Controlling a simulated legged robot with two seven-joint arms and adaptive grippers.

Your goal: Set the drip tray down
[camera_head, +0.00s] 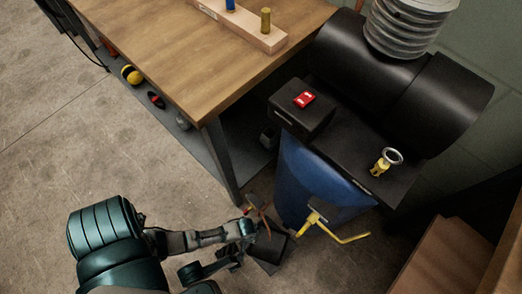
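My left gripper (246,243) is low in the head view, at the end of the teal and grey arm that comes in from the lower left. A small dark, flat, tray-like piece (272,246), perhaps the drip tray, is right at its fingers, beside the foot of the blue drum. A thin orange-brown piece shows at the same spot. The fingers are small and dark, so I cannot tell whether they grip the tray or only touch it, nor whether the tray rests on the floor. My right gripper is not in view.
A wooden-topped bench (190,45) with a dark leg stands behind. A blue drum (310,185) carries a black machine with a red switch (303,99). A yellow bent handle (340,235) sticks out at the drum's front. Brown wooden steps (440,262) stand right. Floor at left is clear.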

